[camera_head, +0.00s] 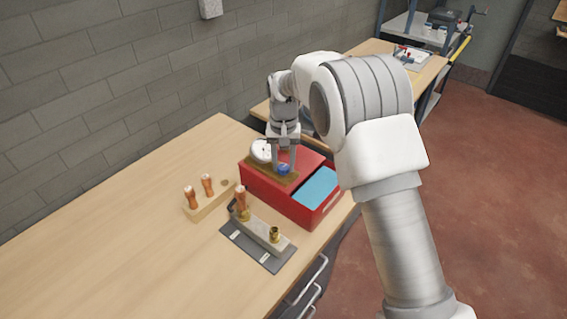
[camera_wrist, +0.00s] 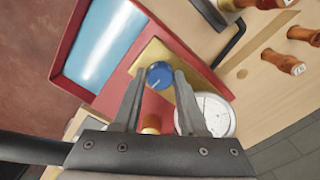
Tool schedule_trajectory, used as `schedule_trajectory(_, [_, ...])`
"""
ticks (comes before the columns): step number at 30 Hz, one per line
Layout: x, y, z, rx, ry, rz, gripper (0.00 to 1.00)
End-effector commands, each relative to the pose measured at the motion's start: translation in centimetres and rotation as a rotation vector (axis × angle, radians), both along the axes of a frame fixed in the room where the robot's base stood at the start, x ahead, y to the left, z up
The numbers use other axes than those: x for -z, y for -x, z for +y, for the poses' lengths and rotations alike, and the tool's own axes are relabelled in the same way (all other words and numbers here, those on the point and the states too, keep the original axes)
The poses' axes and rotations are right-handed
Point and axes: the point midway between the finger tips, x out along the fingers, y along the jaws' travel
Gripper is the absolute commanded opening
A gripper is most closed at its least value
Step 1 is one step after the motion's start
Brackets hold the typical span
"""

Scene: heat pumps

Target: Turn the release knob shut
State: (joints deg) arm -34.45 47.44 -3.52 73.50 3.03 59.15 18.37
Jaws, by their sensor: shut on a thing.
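The release knob (camera_head: 284,169) is a small round blue knob on a brass-coloured plate on top of the red unit. It also shows in the wrist view (camera_wrist: 159,75), with a pale pointer line on its face. My gripper (camera_head: 284,164) points down at it from above. In the wrist view my gripper (camera_wrist: 161,72) has one finger on each side of the knob and is shut on it. A white round gauge (camera_head: 262,150) sits beside the knob on the red unit (camera_head: 292,206); its dial (camera_wrist: 212,115) is partly hidden by a finger in the wrist view.
A light blue panel (camera_head: 318,187) fills the unit's right part. A wooden block with orange-handled tools (camera_head: 207,184) and a grey mat (camera_head: 265,259) with a fitting block stand left and in front. The table's left (camera_head: 110,240) is clear.

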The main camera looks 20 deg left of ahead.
Motion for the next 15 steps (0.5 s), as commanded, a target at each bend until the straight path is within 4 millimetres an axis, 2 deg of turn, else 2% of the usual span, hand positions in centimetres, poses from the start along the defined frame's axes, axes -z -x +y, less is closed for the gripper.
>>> schedule_trajectory(15, [-0.08,-0.05,0.05,0.032,-0.001,-0.002,0.00])
